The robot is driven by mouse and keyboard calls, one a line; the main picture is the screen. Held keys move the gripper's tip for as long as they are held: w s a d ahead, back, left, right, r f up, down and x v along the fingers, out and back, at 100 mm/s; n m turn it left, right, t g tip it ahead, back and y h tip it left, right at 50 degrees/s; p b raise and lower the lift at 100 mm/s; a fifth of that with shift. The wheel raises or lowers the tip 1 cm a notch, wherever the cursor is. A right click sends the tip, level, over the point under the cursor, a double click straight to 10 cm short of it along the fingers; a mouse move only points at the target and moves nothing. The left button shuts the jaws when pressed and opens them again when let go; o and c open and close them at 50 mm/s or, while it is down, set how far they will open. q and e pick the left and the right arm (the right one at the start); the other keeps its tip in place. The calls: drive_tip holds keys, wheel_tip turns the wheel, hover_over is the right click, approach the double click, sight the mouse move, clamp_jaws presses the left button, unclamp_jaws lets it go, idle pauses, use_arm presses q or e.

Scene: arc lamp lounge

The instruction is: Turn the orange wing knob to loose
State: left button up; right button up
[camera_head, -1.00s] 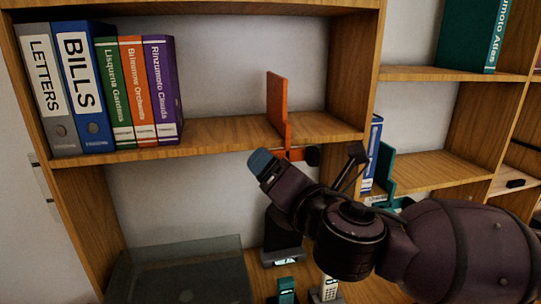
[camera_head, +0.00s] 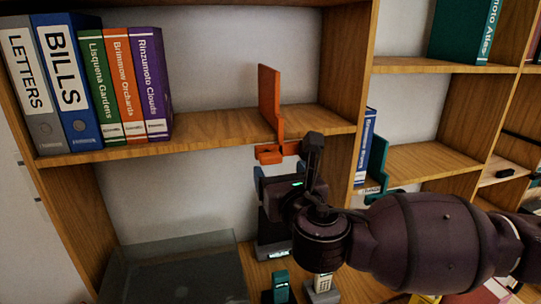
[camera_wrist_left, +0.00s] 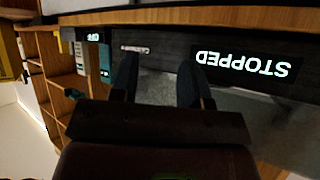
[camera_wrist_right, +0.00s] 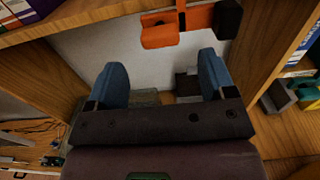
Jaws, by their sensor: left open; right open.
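An orange bookend (camera_head: 270,100) stands on the upper shelf. Its orange clamp with the wing knob (camera_head: 268,154) hangs at the shelf's front edge. In the right wrist view, the orange clamp part (camera_wrist_right: 160,31) and a dark block (camera_wrist_right: 227,18) at its right end show above the fingers; which piece turns is hard to tell. My right gripper (camera_head: 272,178) is just below the clamp, partly hidden by its own wrist. Its blue fingers (camera_wrist_right: 162,80) are open, with nothing between them. My left gripper (camera_wrist_left: 156,78) is open and empty, seen only in its own wrist view.
Several binders and books (camera_head: 90,85) stand at the left on the upper shelf. A teal bookend (camera_head: 377,160) and blue book (camera_head: 364,145) are at the right. A "STOPPED" display (camera_wrist_left: 243,64) faces my left gripper.

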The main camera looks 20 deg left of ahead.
sight(272, 160)
use_arm(q)
drive_tip(key=shift+s+a+r+p, duration=0.1)
drive_tip(key=shift+s+r+p, duration=0.1)
drive_tip(key=shift+s+p, duration=0.35)
use_arm(e)
drive_tip(key=x, duration=0.7)
drive_tip(key=shift+w+a, duration=0.1)
drive_tip(key=shift+w, duration=0.05)
use_arm(q)
drive_tip(key=shift+w, duration=0.15)
use_arm(e)
drive_tip(key=c, duration=0.9)
drive_tip(key=shift+c, duration=0.2)
